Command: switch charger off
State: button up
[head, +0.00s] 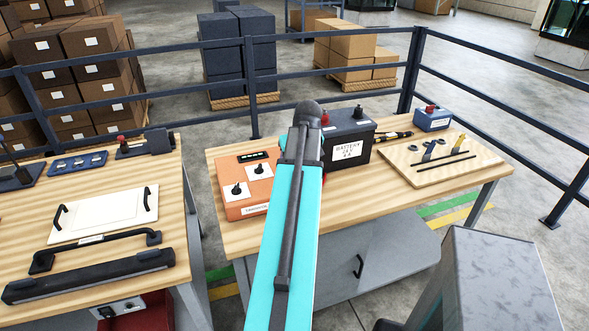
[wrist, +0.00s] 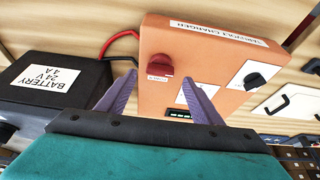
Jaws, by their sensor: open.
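The orange charger (head: 240,210) lies on the right wooden bench, left of my turquoise arm, which covers its right part in the head view. The wrist view shows the charger (wrist: 215,45) upside down, with a red knob (wrist: 160,64), a black knob (wrist: 254,81), white labels and a small dark display (wrist: 180,114). My gripper (wrist: 158,78) is open and empty. In the wrist view its fingertips lie on either side of the red knob, just short of it; I cannot tell if they touch. The fingers are hidden behind my arm in the head view.
A dark battery (head: 366,134) stands right of the charger, with a red cable (wrist: 122,37) between them. A wooden board with tools (head: 412,176) and a blue box (head: 433,123) are further right. The left bench (head: 172,200) holds a white panel (head: 105,213) and bars. Blue railings run behind.

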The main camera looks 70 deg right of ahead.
jog(key=b+v, duration=0.2)
jog(key=v, duration=0.8)
jog(key=shift+r, duration=0.2)
dwell(0.6)
